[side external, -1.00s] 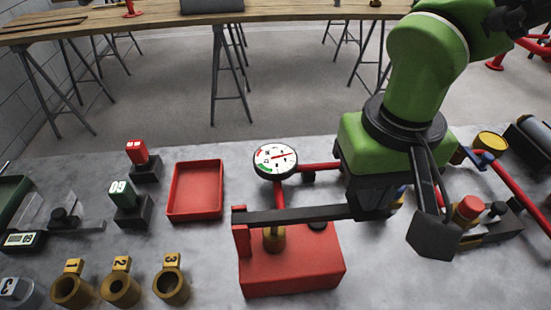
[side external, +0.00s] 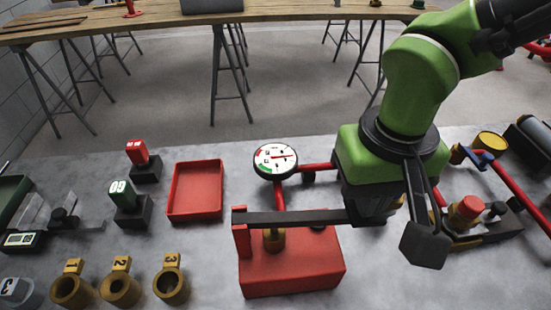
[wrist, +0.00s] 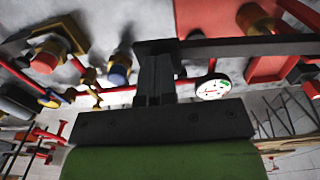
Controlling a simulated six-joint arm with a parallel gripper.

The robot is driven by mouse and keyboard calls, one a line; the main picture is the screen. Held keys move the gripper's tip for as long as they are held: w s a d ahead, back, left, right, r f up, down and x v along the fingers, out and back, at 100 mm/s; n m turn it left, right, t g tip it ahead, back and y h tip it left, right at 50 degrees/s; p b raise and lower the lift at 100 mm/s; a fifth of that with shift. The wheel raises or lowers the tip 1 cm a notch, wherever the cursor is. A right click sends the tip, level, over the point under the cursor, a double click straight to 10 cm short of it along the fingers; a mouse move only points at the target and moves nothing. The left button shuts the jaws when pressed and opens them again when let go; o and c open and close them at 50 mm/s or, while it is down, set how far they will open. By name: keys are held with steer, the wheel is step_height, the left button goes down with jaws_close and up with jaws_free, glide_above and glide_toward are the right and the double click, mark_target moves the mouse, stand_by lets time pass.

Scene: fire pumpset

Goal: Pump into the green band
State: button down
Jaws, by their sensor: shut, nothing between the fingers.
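The red hand pump (side external: 290,270) stands on the grey bench, with a brass fitting on top. Its long dark lever (side external: 295,217) lies nearly level and reaches right to my gripper. My gripper (side external: 370,212) is shut and empty at the lever's right end; its fingertips are partly hidden there, so exact contact cannot be told. In the wrist view the shut fingers (wrist: 155,62) appear beside the lever (wrist: 240,45). The white round gauge (side external: 275,160) stands behind the pump. Its red needle points right, while the green band is at lower left, so the needle is outside it.
An empty red tray (side external: 195,190) lies left of the gauge. Red pipes and a valve with a red cap (side external: 467,208) stand right of my gripper.

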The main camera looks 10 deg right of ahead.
steer(key=shift+f, duration=1.9)
steer(key=shift+r, duration=2.8)
steer(key=shift+f, duration=0.1)
steer(key=shift+f, duration=2.7)
steer(key=shift+r, duration=2.8)
